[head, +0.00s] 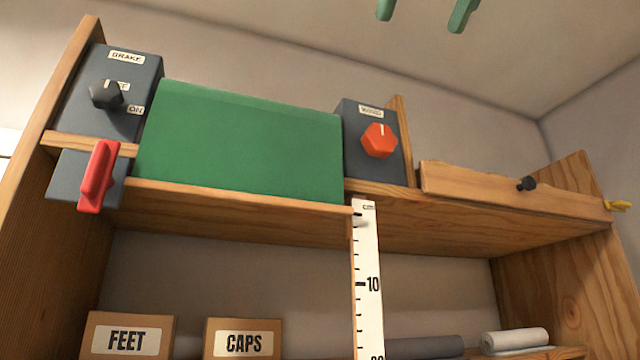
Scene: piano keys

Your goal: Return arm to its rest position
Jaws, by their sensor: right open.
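My right gripper (424,10) shows only as two green fingertips at the top edge of the head view. They are wide apart with nothing between them. It is in front of the pale wall and ceiling, above and clear of the shelf. The rest of the right arm is outside the picture. My left gripper is not in view.
A wooden shelf (440,228) carries a grey brake box (75,85), a green panel (240,140), a grey box with an orange knob (379,141) and a wooden board (470,190). A red lever (98,177) and a ruler (368,260) stick out. Labelled boxes (190,345) stand below.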

